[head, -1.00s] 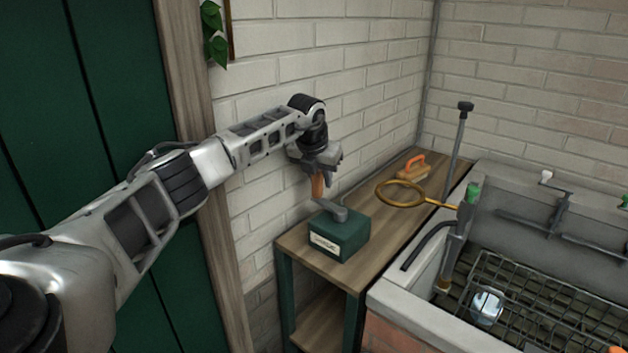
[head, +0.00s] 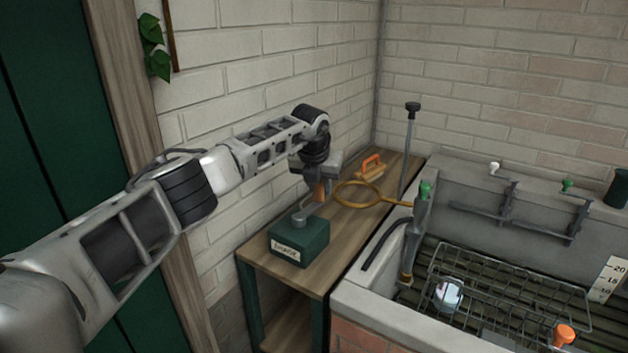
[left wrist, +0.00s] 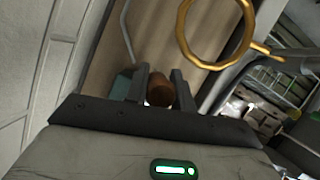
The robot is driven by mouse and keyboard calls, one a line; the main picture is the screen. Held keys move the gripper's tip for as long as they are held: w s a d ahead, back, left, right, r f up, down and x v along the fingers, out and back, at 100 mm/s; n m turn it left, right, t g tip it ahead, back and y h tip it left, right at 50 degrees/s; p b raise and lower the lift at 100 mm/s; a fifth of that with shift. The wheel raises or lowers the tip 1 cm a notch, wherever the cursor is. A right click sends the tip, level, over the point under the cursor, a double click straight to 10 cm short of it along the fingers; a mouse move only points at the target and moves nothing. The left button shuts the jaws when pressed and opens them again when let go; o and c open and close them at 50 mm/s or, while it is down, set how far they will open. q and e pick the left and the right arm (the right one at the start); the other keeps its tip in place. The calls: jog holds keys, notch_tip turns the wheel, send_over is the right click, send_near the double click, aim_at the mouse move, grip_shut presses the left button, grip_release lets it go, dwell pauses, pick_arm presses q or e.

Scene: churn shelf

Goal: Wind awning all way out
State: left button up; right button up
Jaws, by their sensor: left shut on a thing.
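A green box (head: 299,246) with a pale label stands on the wooden bench; the label's word is too small to read surely. A grey crank arm (head: 301,217) sits on its top, with an upright orange-brown handle (head: 319,191) at the outer end. My left gripper (head: 318,178) is shut on this handle, above the box's back right side. In the left wrist view the handle's round brown top (left wrist: 160,92) sits between the two dark fingers, and part of the green box (left wrist: 122,84) shows beside them. The awning is not in view. My right gripper is not in view.
A brass ring (head: 362,205) stands out over the bench close right of my gripper. An orange-handled brush (head: 370,170) lies behind it. A stone sink (head: 366,298) with a wire rack (head: 515,290) is at right. The brick wall (head: 240,130) is close behind my arm.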

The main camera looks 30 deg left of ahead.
pick_arm(q)
jog(key=d, duration=0.1)
jog(key=s+d, duration=0.1)
jog(key=d, duration=0.1)
jog(key=s+d, duration=0.1)
jog(key=shift+s+d+b, duration=0.25)
jog(key=shift+d+b, duration=0.05)
jog(key=shift+d, duration=0.05)
jog(key=shift+s, duration=0.15)
jog(key=s, duration=0.1)
jog(key=s+d, duration=0.1)
jog(key=s, duration=0.2)
jog(key=shift+s+d, duration=0.25)
jog(key=shift+d, duration=0.15)
jog(key=s+a+b, duration=0.1)
jog(key=s+a, duration=0.5)
jog(key=s, duration=0.1)
jog(key=shift+a+r, duration=0.3)
jog(key=shift+r, duration=0.1)
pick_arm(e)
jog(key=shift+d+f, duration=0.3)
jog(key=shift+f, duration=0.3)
pick_arm(q)
jog(key=o, duration=1)
jog(key=shift+o, duration=0.2)
